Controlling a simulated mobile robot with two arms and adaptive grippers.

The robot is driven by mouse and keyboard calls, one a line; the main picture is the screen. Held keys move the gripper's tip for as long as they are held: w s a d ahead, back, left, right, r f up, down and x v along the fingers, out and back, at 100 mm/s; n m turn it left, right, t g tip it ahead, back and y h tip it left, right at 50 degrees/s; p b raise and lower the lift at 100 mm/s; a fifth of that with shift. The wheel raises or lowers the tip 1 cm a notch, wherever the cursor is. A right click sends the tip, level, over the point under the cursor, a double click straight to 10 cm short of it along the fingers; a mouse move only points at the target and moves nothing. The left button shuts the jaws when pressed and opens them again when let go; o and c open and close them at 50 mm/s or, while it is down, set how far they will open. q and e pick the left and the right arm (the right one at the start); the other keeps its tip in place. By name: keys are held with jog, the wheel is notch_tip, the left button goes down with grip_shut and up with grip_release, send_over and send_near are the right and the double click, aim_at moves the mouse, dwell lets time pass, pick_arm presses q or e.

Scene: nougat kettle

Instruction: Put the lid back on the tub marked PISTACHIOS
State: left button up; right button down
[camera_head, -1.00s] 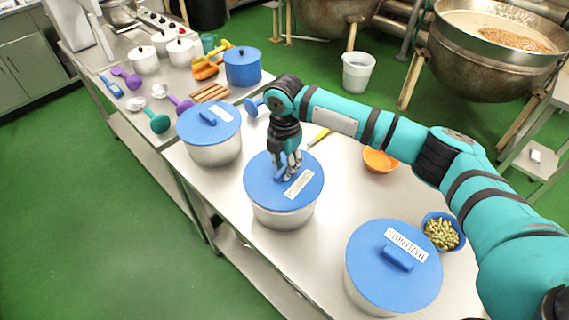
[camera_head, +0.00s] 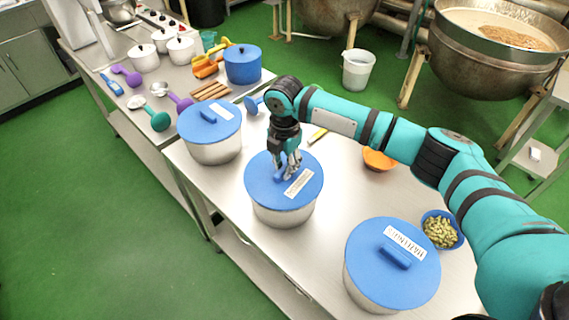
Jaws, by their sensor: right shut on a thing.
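A steel tub (camera_head: 285,214) stands in the middle of the near table with a blue lid (camera_head: 262,188) seated on its rim. The lid carries a white label too small to read for certain. My right gripper (camera_head: 287,177) is shut on the lid's handle, pointing down from above; its fingers hide most of the handle. Two more lidded steel tubs stand on the table: one at the back left (camera_head: 213,150) with an unreadable label, and one at the front right (camera_head: 378,262) whose label seems to read HAZELNUTS. My left gripper is out of view.
A blue bowl of green nuts (camera_head: 440,230) and an orange bowl (camera_head: 378,160) sit to the right, near my right arm. Scoops, wooden sticks and a blue pot (camera_head: 243,65) stand on the far table. Bare tabletop lies between the tubs.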

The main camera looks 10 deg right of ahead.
jog(key=shift+f+p, duration=0.15)
jog(key=shift+p, duration=0.15)
dwell(0.5)
jog(key=c, duration=0.5)
grip_release()
jog(key=shift+c, duration=0.2)
jog(key=shift+r+p, duration=3.55)
jog(key=shift+p, duration=0.1)
jog(key=shift+f, duration=0.1)
